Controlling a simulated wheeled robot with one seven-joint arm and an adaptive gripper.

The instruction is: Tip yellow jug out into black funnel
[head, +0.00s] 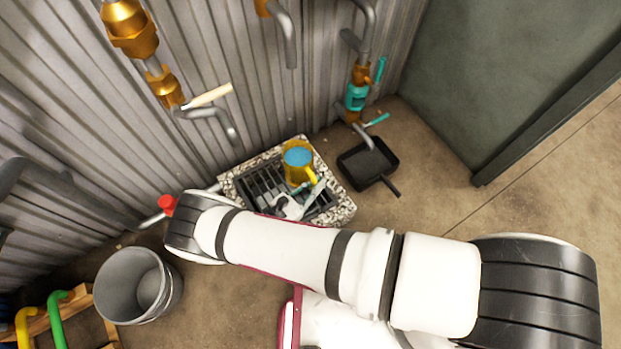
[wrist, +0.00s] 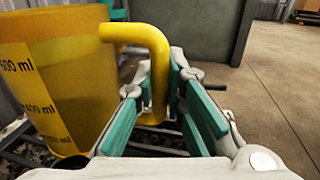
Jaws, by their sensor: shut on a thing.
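The yellow jug (head: 289,174) stands nearly upright over the drain grate in the head view, with blue liquid inside. It fills the left of the wrist view (wrist: 65,85), showing dark millilitre marks. My gripper (wrist: 158,88) is shut on the jug's yellow handle, with green-lined fingers on either side of it. In the head view my gripper (head: 312,190) is at the jug's lower right. I cannot tell whether the jug touches the grate. A black square pan-like thing (head: 362,168) with a handle lies right of the drain; I cannot tell whether it is the funnel.
The dark grate (head: 258,186) sits in a speckled stone surround (head: 342,211) against the corrugated wall. A grey bucket (head: 139,285) stands at lower left. Pipes with brass fittings and a teal valve (head: 356,97) hang above. Floor at the right is clear.

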